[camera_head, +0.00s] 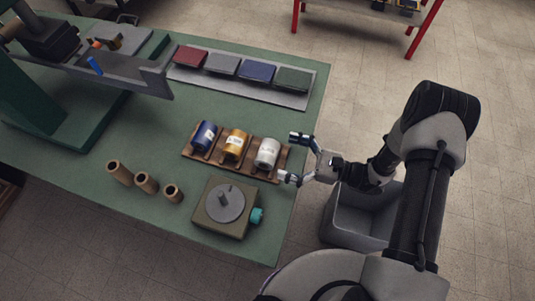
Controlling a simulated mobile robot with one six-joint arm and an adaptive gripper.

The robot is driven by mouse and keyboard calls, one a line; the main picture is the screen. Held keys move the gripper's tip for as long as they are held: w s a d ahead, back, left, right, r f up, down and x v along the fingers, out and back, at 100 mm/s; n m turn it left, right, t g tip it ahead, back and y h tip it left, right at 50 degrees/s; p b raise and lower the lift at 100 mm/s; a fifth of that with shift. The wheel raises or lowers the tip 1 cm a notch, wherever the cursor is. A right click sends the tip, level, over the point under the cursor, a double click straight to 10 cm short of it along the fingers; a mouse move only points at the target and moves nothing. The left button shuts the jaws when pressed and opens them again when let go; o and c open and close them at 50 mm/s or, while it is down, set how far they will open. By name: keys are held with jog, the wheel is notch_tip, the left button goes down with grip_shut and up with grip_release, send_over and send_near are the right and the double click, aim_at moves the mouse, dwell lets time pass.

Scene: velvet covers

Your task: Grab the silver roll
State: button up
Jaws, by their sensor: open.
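The silver roll (268,153) lies at the right end of a wooden rack (220,166) on the green table (150,222). A gold roll (236,145) and a blue roll (204,136) lie to its left on the same rack. My gripper (291,158) is open, just right of the silver roll near the table's right edge. One finger shows beyond the roll's right end and the other nearer the camera. The picture is too small to tell whether either finger touches the roll.
A box with a grey disc and teal knob (257,215) stands in front of the rack. Several brown tubes (147,183) stand front left. A tray of folded covers (241,69) lies behind. A large machine (50,75) fills the left. A grey bin (351,228) stands on the floor below my gripper.

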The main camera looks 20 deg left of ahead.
aim_at(271, 151)
jog(key=a, duration=0.2)
jog(key=a+b, duration=0.1)
jog(key=a, duration=0.3)
jog(key=shift+s+a+b, duration=0.35)
jog(key=shift+c, duration=0.5)
jog(key=c, duration=1.1)
